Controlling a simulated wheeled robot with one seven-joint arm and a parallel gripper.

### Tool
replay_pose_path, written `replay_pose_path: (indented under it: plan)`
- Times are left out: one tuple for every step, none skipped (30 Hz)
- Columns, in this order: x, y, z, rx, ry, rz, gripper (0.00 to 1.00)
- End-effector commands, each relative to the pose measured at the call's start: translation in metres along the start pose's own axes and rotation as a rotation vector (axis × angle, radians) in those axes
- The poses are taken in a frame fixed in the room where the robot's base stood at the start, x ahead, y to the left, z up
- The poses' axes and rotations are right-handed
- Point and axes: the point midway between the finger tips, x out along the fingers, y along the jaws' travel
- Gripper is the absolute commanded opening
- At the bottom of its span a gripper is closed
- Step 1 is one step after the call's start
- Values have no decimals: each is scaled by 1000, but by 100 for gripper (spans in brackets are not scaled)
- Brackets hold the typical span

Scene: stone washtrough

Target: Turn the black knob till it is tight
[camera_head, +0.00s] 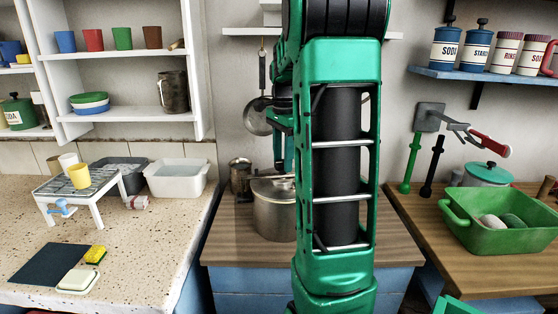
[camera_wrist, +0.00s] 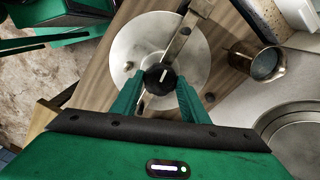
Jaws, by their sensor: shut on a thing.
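The black knob (camera_wrist: 159,79) sits in the middle of a round metal lid (camera_wrist: 193,70) in the wrist view. A pale line marks its top. A flat metal bar (camera_wrist: 186,36) crosses the lid beneath the knob. My gripper (camera_wrist: 159,90) is shut on the knob, with one green finger on each side. In the head view, the lidded metal pot (camera_head: 273,216) stands on the wooden counter. My green arm hides the pot's right side and most of my gripper. The knob cannot be made out there.
A small metal jug (camera_head: 240,176) stands left of the pot, close to it. A green basin (camera_head: 497,224) stands on the right counter. The wooden counter (camera_head: 238,249) is bare in front of the pot.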

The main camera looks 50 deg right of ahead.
Motion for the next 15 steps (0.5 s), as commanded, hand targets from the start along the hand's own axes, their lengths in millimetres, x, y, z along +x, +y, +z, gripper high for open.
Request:
replay_pose_path:
  plan:
    - [-1, 0, 0, 28, 0, -1, 18]
    - [0, 0, 0, 46, 0, -1, 18]
    - [0, 0, 0, 66, 0, -1, 18]
    - [-1, 0, 0, 82, 0, -1, 18]
    - [0, 0, 0, 95, 0, -1, 18]
    - [0, 0, 0, 112, 0, -1, 18]
    - [-1, 0, 0, 122, 0, -1, 18]
    - [0, 0, 0, 132, 0, -1, 18]
    - [0, -1, 0, 144, 0, -1, 18]
    - [0, -1, 0, 151, 0, -1, 18]
    - [0, -1, 0, 158, 0, -1, 18]
    - [0, -1, 0, 166, 0, -1, 18]
    - [0, -1, 0, 170, 0, -1, 18]
    - [0, -1, 0, 174, 0, -1, 18]
    - [0, -1, 0, 177, 0, -1, 18]
